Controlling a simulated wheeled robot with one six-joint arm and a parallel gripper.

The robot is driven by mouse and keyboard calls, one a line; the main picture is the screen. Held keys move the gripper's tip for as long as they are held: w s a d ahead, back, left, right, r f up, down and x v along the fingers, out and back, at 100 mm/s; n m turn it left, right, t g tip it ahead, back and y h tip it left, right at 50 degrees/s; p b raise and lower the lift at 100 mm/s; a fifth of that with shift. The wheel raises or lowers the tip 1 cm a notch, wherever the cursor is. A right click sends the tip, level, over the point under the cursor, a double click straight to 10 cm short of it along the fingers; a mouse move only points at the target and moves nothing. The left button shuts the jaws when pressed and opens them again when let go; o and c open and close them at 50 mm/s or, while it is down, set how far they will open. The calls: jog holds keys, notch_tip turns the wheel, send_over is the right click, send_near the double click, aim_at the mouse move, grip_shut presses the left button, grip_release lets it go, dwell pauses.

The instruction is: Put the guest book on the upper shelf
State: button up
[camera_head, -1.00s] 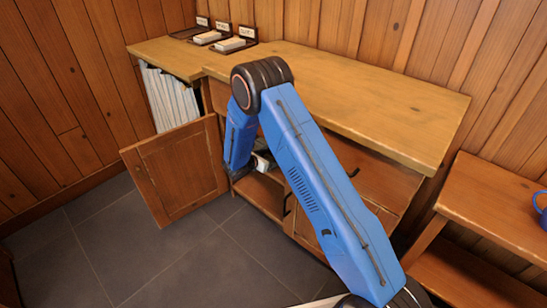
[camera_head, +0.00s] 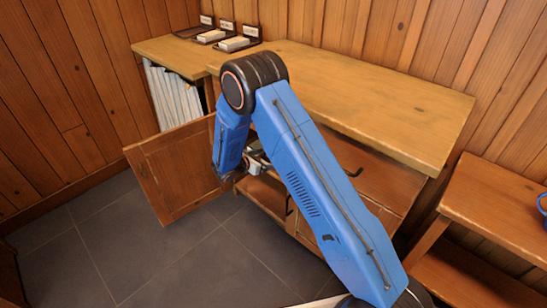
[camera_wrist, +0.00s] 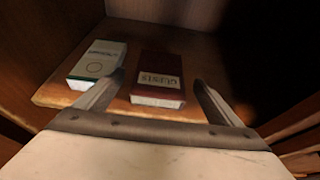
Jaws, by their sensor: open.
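The guest book (camera_wrist: 158,72) is dark red with a pale label reading "GUESTS". It lies flat on a wooden board (camera_wrist: 60,92) inside the cabinet in the wrist view. My gripper (camera_wrist: 160,78) is open, with one finger on each side of the book in the picture and nothing held. I cannot tell how far the fingertips reach along the book. In the head view my gripper is at the cabinet opening, mostly hidden by my blue arm, and the book cannot be made out. Which shelf the board is cannot be told for sure.
A white and green box (camera_wrist: 97,60) lies just left of the book. The cabinet door (camera_head: 178,172) stands open at the left. The worktop (camera_head: 370,100) is above, with small trays (camera_head: 235,43) at the back. White folders (camera_head: 174,95) fill the left compartment.

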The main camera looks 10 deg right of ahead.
jog(key=v, duration=0.5)
jog(key=shift+s+a+r, duration=0.1)
jog(key=shift+a, duration=0.1)
dwell(0.3)
